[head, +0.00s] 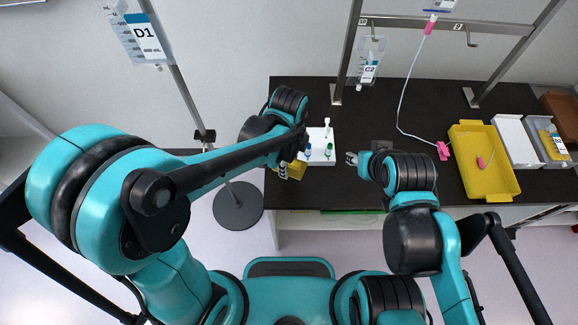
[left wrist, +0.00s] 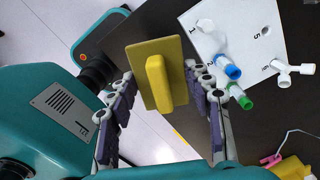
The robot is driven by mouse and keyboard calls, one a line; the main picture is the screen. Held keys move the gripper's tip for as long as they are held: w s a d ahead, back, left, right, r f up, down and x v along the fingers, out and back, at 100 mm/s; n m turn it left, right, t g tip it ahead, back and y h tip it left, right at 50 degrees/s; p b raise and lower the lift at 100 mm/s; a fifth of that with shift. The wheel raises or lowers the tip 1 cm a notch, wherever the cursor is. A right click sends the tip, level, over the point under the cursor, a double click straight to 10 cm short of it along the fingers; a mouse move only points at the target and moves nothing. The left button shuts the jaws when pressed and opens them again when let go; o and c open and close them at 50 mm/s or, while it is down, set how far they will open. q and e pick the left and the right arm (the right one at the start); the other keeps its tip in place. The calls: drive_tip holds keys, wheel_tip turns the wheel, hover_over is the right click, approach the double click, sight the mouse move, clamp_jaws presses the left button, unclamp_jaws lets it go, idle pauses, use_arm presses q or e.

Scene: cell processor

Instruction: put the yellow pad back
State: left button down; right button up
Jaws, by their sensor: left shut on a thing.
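The yellow pad (left wrist: 148,58) has a flat plate with a raised bar along it. In the left wrist view it sits between the two fingers of my left gripper (left wrist: 160,100), which is shut on it. In the head view the pad (head: 297,170) shows at the front edge of the black table, partly hidden by my left gripper (head: 284,171) and arm. It is just left of a white numbered rack (head: 317,135). My right gripper (head: 351,158) is to the right of the rack, small in view; its opening is unclear.
The rack holds blue-capped (head: 308,150), green-capped (head: 328,151) and white (head: 326,127) pieces. A yellow tray (head: 463,185), a white tray (head: 516,141) and a grey bin (head: 545,135) stand at the right. Bags D1 (head: 147,38) and C2 (head: 369,71) hang from stands.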

use_arm(q)
drive_tip(key=b, duration=0.2)
hover_over(289, 181)
wheel_tip(289, 181, down, 6)
drive_tip(key=shift+r, duration=0.15)
drive_tip(key=shift+f+b, duration=0.3)
drive_tip(key=shift+f, duration=1.75)
drive_tip(key=shift+f+b, duration=0.3)
drive_tip(key=shift+b, duration=0.1)
drive_tip(key=c, duration=1)
unclamp_jaws()
drive_tip(key=shift+r, duration=0.1)
drive_tip(key=shift+o, duration=0.2)
